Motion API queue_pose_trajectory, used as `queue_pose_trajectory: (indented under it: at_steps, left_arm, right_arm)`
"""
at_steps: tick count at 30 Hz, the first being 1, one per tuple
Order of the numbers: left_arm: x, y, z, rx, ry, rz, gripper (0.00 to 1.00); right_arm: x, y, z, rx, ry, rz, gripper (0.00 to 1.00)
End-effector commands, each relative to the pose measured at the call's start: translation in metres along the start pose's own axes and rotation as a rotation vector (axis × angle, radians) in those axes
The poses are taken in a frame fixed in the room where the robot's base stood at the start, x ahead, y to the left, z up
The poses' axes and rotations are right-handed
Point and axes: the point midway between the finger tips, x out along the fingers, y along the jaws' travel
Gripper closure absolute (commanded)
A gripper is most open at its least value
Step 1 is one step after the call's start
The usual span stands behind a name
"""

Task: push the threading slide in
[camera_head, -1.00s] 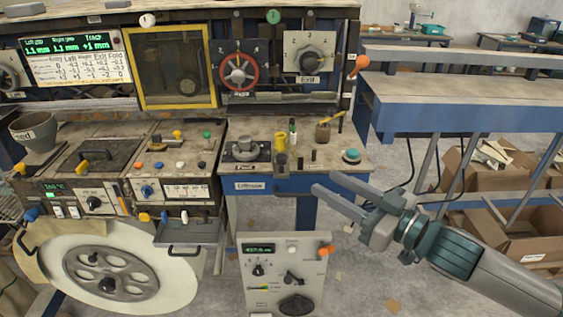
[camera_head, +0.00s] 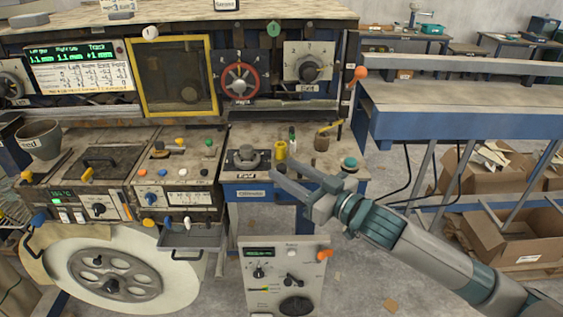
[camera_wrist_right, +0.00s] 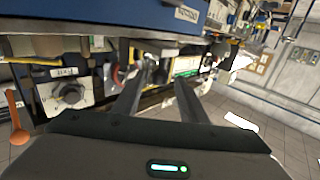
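No part in view carries a readable label naming it the threading slide, so I cannot tell for certain which one it is. A grey slide-like tray (camera_head: 192,236) with a dark handle sticks out at the front of the machine, below the control box. My right gripper (camera_head: 280,177) is in front of the blue-fronted bench section, right of that tray and apart from it. Its two fingers are spread with nothing between them. In the right wrist view the gripper (camera_wrist_right: 157,90) is also open and empty, facing the machine. My left gripper is not in view.
A large pale roll (camera_head: 125,270) is at lower left. A grey control box (camera_head: 284,276) stands below the gripper. The bench top holds a grey round knob (camera_head: 246,157) and a yellow container (camera_head: 280,150). A blue-edged table (camera_head: 450,125) is at right.

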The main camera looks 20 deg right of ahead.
Motion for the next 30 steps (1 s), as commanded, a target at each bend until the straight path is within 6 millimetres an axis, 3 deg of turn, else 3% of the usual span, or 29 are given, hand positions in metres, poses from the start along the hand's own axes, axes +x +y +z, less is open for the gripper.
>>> queue_pose_trajectory:
  at_steps: [6, 18, 23, 30]
  left_arm:
    - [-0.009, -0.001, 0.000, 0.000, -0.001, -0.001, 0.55]
    - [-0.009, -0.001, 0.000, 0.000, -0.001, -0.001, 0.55]
    - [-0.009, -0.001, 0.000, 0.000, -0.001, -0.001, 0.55]
    - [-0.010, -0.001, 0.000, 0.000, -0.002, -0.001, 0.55]
  right_arm:
    - [0.022, 0.000, -0.001, 0.001, -0.001, 0.001, 0.61]
    - [0.026, 0.000, 0.001, 0.000, -0.001, 0.001, 0.61]
    - [0.026, 0.000, 0.001, 0.000, -0.001, 0.001, 0.99]
    - [0.029, 0.003, 0.000, 0.000, -0.001, 0.001, 1.00]
